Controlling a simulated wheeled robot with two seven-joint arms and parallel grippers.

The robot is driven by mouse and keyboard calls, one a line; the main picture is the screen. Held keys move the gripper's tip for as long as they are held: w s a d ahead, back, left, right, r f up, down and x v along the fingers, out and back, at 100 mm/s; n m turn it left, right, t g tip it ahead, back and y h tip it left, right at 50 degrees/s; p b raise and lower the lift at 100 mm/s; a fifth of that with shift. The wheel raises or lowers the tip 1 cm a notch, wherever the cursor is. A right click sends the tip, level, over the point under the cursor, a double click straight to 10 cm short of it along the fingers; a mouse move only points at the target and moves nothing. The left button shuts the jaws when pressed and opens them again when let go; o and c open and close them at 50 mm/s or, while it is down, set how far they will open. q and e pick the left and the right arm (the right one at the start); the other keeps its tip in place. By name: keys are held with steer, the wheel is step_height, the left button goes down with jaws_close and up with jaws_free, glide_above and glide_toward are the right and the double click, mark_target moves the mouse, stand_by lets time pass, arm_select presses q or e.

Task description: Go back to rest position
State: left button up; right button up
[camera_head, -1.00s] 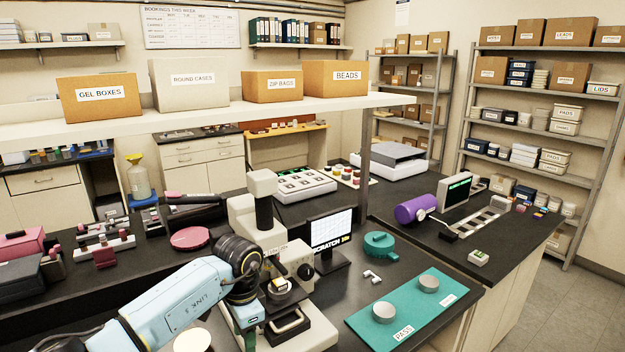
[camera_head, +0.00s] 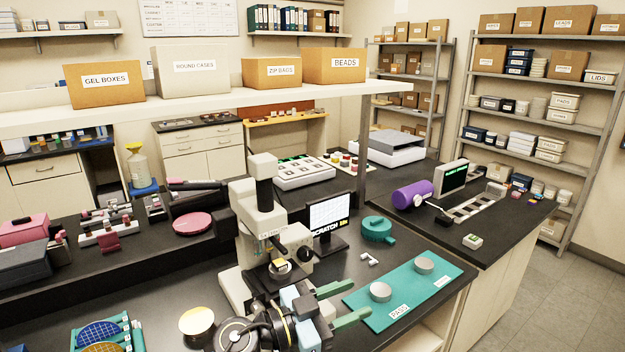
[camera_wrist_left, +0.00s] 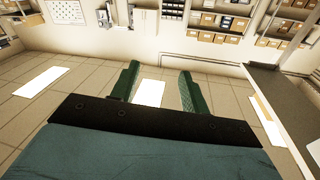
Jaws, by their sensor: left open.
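My left gripper (camera_head: 342,304) is in the lower middle of the head view, with its two green fingers apart and nothing between them. It is in front of the stylus profiler (camera_head: 262,225) and left of the teal mat (camera_head: 405,294), apparently above the bench front. The left wrist view also shows the open green fingers (camera_wrist_left: 158,88), with the floor and far shelves beyond them. The profiler stands upright, with a small gold-topped piece (camera_head: 280,267) on its stage. My right gripper is not in view.
A monitor (camera_head: 329,214) stands right of the profiler. Two grey round pieces (camera_head: 380,291) (camera_head: 424,265) sit on the teal mat. A teal round case (camera_head: 377,229) and a small white piece (camera_head: 369,259) lie behind it. Wafer trays (camera_head: 100,333) are at lower left.

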arm_select(q)
steer(key=a+n+t+y, duration=1.1)
steer(key=a+n+y, duration=0.35)
steer(key=a, duration=0.35)
steer(key=s+a+f+n+g+y, duration=0.2)
steer(key=s+a+f+g+y, duration=0.25)
steer(key=a+f, duration=0.25)
steer(key=s+a+f+m+g+h, duration=0.15)
steer(key=s+f+g, duration=0.35)
steer(key=s, duration=0.7)
steer(key=s+a+f+m+g+h, duration=0.15)
steer(key=s+f+g, duration=0.45)
steer(key=s, duration=0.6)
step_height(320, 180, down, 32)
steer(key=y+b, duration=0.1)
steer(key=b, duration=0.7)
steer(key=s+a+f+g+b, duration=0.1)
steer(key=s+f+b, duration=0.3)
steer(key=s+f, duration=0.4)
steer(key=s+a+f+g+b, duration=0.1)
steer(key=s+f+b, duration=0.2)
steer(key=s+f, duration=0.6)
step_height(320, 180, down, 6)
steer(key=shift+s+a+r+m+b, duration=0.1)
steer(key=shift+s+a+m+b, duration=0.1)
steer(key=shift+a+m+b, duration=0.2)
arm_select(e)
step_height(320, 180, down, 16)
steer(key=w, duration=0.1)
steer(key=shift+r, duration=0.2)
